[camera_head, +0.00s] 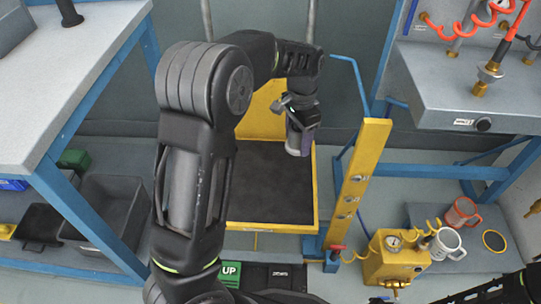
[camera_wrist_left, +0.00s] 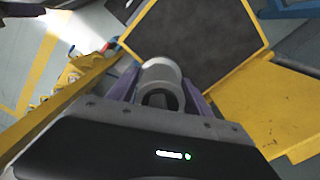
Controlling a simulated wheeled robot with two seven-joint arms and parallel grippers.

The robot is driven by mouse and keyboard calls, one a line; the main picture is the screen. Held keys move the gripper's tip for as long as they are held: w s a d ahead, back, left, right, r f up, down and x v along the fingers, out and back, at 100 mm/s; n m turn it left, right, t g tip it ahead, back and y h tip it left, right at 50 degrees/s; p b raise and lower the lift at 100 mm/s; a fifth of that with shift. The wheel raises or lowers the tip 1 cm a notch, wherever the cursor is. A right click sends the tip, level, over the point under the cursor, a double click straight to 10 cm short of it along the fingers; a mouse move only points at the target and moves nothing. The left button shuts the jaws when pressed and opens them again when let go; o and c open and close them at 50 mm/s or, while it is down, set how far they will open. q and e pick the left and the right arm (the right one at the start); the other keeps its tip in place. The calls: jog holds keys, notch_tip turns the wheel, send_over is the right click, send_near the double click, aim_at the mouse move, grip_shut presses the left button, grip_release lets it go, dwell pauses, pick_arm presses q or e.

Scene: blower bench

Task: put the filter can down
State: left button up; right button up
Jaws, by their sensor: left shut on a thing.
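The filter can (camera_head: 294,149) is a pale grey cylinder, partly hidden by my left gripper (camera_head: 302,134). The gripper is shut on it, with the purple fingers on either side. In the left wrist view the can (camera_wrist_left: 161,75) shows its round, hollow-looking end between the fingers. The gripper and can are over the right part of a dark platform (camera_head: 262,190) with a yellow rim. I cannot tell the gap between can and platform. My right gripper is not in view.
A yellow post (camera_head: 361,185) stands right of the platform. A grey bench (camera_head: 60,80) is on the left, with bins (camera_head: 108,205) below. On the right are a grey bench, a yellow gauge unit (camera_head: 393,262), and two mugs (camera_head: 446,244) on a low shelf. The platform's visible surface is clear.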

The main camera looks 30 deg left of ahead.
pick_arm(q)
jog(key=d+r+n, duration=0.5)
jog(key=d+r, duration=0.2)
jog(key=r, duration=0.2)
jog(key=shift+w+d+r+n, duration=0.25)
jog(key=shift+r+n, duration=0.05)
jog(key=shift+n, duration=0.1)
jog(key=shift+a, duration=0.1)
